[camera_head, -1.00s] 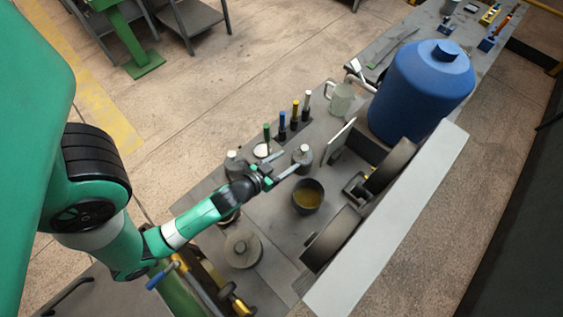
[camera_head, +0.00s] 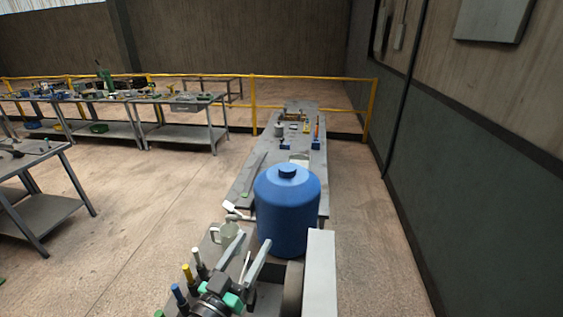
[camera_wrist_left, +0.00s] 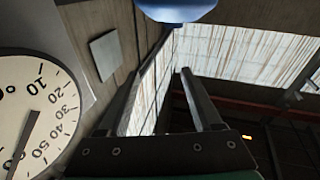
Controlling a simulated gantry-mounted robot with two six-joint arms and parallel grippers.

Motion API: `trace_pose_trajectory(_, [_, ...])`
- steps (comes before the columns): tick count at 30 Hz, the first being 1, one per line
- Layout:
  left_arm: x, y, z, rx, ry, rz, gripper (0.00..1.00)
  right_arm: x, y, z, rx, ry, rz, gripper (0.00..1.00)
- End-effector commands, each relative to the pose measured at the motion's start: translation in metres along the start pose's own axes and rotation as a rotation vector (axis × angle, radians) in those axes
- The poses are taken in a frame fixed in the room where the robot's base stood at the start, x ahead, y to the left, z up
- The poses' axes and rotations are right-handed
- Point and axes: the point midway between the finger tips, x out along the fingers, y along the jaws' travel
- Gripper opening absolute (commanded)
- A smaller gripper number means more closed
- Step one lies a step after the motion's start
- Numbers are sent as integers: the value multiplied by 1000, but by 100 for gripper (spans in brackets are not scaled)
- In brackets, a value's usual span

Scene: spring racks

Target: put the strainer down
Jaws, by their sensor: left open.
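I cannot make out a strainer in either view. My left gripper (camera_head: 253,240) is at the bottom of the head view, its two long grey fingers spread apart and pointing away from me. The left wrist view shows the same fingers (camera_wrist_left: 160,76) apart, with nothing visible between them but the background wall and roof. In the head view the gripper is in front of the blue barrel (camera_head: 287,205). The barrel also shows at the top edge of the left wrist view (camera_wrist_left: 178,10). My right gripper is not in view.
A pale mug (camera_head: 226,232) stands beside the gripper. Several upright coloured-handled tools, including a yellow one (camera_head: 187,273), are at its left. A white panel (camera_head: 320,275) is at the right. A round dial gauge (camera_wrist_left: 62,105) fills the left of the wrist view.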

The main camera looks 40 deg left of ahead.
Motion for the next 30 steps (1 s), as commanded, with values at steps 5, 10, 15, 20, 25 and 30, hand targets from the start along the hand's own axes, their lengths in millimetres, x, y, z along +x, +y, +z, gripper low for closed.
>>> trace_pose_trajectory(5, [16,92,-193,-58,351,210,66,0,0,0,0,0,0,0])
trace_pose_trajectory(10, [-24,139,-316,-89,587,345,66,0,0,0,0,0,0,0])
trace_pose_trajectory(15, [-45,150,-355,-95,667,388,66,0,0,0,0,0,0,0])
trace_pose_trajectory(20, [-45,150,-355,-95,668,388,66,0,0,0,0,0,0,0])
trace_pose_trajectory(25, [-43,151,-365,-95,667,387,66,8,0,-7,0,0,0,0])
trace_pose_trajectory(30, [-36,155,-419,-95,667,386,66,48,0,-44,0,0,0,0])
